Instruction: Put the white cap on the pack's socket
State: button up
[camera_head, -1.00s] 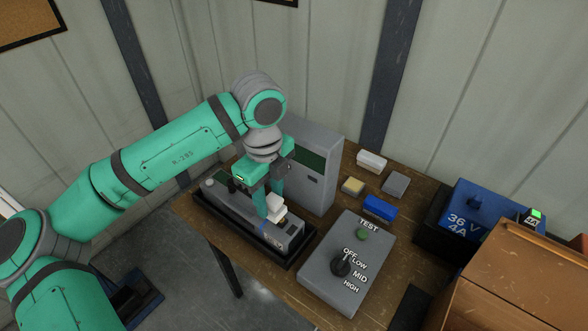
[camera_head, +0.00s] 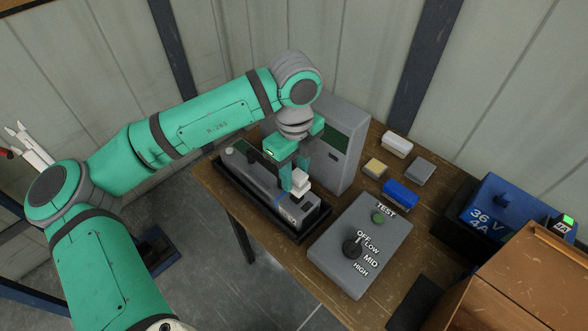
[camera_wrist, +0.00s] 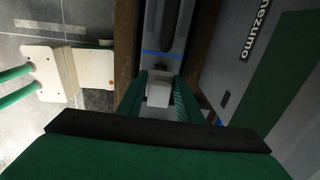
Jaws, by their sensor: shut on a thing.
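The white cap (camera_head: 301,182) is held low between the fingers of my gripper (camera_head: 292,174), which is shut on it. In the wrist view the cap (camera_wrist: 158,93) sits between the two green fingertips. The grey pack (camera_head: 254,176) lies in a long black tray on the table, with a blue stripe across it. The cap is over the front part of the pack; I cannot tell whether it touches the pack. The socket cannot be made out, with the cap and fingers in front of that area.
A tall grey cabinet (camera_head: 342,129) stands close behind the pack. A grey switch box (camera_head: 335,272) is at right. White (camera_head: 397,145), yellow (camera_head: 375,167), grey (camera_head: 419,171) and blue (camera_head: 401,195) blocks, a blue charger (camera_head: 497,216) and a cardboard box (camera_head: 530,285) lie farther right.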

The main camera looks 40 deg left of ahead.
jog(key=shift+f, duration=2.4)
jog(key=shift+c, duration=0.5)
jog(key=shift+d+f, duration=0.1)
jog(key=shift+f, duration=0.1)
jog(key=o, duration=1.2)
jog(key=shift+r, duration=0.15)
jog(key=shift+w+r, duration=0.1)
jog(key=shift+r, duration=0.25)
notch_tip(320, 180, up, 16)
jog(key=shift+f, duration=0.1)
